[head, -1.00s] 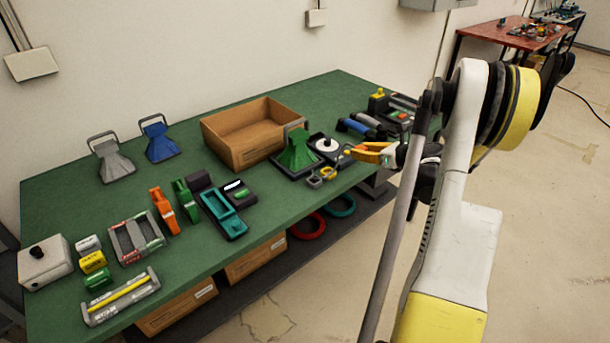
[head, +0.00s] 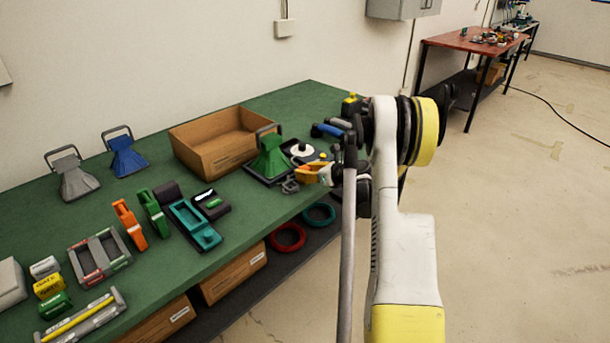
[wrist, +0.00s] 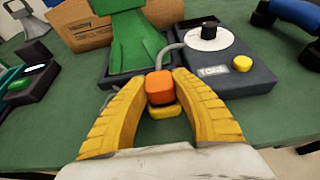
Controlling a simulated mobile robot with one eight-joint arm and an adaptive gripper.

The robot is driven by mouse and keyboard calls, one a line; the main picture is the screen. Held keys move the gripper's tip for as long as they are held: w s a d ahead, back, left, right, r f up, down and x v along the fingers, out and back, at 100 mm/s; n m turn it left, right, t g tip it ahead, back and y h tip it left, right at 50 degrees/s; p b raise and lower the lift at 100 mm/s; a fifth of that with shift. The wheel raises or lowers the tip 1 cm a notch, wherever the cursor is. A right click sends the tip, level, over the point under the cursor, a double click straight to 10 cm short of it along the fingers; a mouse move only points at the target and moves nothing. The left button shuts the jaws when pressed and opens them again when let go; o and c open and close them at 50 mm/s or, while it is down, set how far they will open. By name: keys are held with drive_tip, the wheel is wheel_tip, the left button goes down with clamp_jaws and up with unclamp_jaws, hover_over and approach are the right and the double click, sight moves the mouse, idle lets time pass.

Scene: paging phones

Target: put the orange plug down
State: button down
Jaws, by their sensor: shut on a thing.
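The orange plug (wrist: 160,87) is between the fingertips of my gripper (wrist: 161,92) in the wrist view, with a yellow part below it. My yellow fingers are shut on the plug. A grey cord runs from near it up to the dark box marked TONE (wrist: 225,68). The plug is above the green bench top or close to it; I cannot tell whether it touches. In the head view my gripper (head: 318,173) is at the bench's front right, by the green horn (head: 271,160); the plug is not clear there.
The green horn stands in a dark tray just beyond my fingers. An open cardboard box (head: 178,147) is behind it. Blue handset-like things (wrist: 290,12) lie to the right. A strip of bare green bench (wrist: 275,125) lies to the right of my gripper.

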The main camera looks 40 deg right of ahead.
drive_tip(key=shift+r, duration=0.15)
drive_tip(key=shift+f, duration=0.3)
drive_tip(key=c, duration=1.4)
unclamp_jaws()
drive_tip(key=shift+r, duration=0.1)
